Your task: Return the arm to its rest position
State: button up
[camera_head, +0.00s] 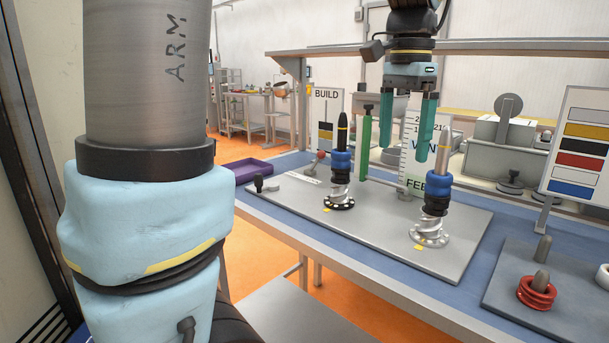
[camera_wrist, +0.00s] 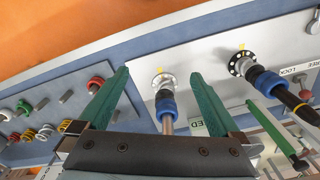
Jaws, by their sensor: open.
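My gripper (camera_head: 404,153) hangs open and empty over the grey plate (camera_head: 300,200), with its two green fingers pointing down. It is above and between two upright screw assemblies, apart from both in the head view. The left assembly (camera_head: 341,163) has a spiral base, a blue collar and a black top with a yellow band. The right assembly (camera_head: 437,187) has a blue collar and a silver top. In the wrist view, my gripper's fingers (camera_wrist: 160,73) spread on either side of the silver-topped assembly (camera_wrist: 165,103), with nothing clamped. The black-topped one (camera_wrist: 268,82) stands outside them.
A colour chart (camera_head: 580,140) stands at right. A dark board holds pegs and red rings (camera_head: 536,292). A purple tray (camera_head: 252,170) is at left.

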jog(key=a+f+n+t, duration=0.1)
jog(key=a+f+n, duration=1.1)
jog(key=a+f, duration=1)
jog(key=shift+s+a, duration=0.3)
jog(key=shift+a, duration=0.2)
